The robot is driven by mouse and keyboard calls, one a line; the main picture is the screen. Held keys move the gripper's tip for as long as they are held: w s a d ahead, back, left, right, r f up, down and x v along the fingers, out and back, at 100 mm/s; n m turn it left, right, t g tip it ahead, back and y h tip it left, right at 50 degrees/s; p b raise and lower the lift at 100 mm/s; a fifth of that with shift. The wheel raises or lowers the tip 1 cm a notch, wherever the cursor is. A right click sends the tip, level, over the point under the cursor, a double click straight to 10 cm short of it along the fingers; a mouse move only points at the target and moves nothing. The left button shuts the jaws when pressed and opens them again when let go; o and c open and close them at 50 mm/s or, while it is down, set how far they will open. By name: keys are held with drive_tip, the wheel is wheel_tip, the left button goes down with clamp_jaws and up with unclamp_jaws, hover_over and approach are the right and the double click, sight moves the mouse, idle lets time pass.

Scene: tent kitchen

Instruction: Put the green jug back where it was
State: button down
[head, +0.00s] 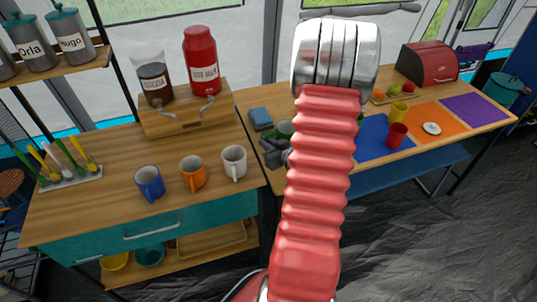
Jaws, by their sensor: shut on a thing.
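My red ribbed arm with its silver joint stands up in the middle of the head view and covers much of what lies behind it. My gripper (274,151) shows only in part, as dark grey pieces at the arm's left edge, over the left end of the right-hand table. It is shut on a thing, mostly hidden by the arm. A dark green rounded piece (285,127) just above it looks like part of the green jug. I cannot tell whether the jug touches the table.
Blue (148,183), orange (193,173) and white (234,162) mugs stand on the left counter (95,215). Two dispensers stand on a wooden stand (185,115). A blue block (260,118) lies near my gripper. Red and yellow cups and coloured mats (435,119) lie right of my arm.

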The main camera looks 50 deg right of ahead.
drive_tip(key=shift+f, duration=0.5)
drive_tip(key=shift+f, duration=2.1)
drive_tip(key=c, duration=1.8)
unclamp_jaws()
drive_tip(key=shift+c, duration=0.2)
drive_tip(key=v, duration=1.2)
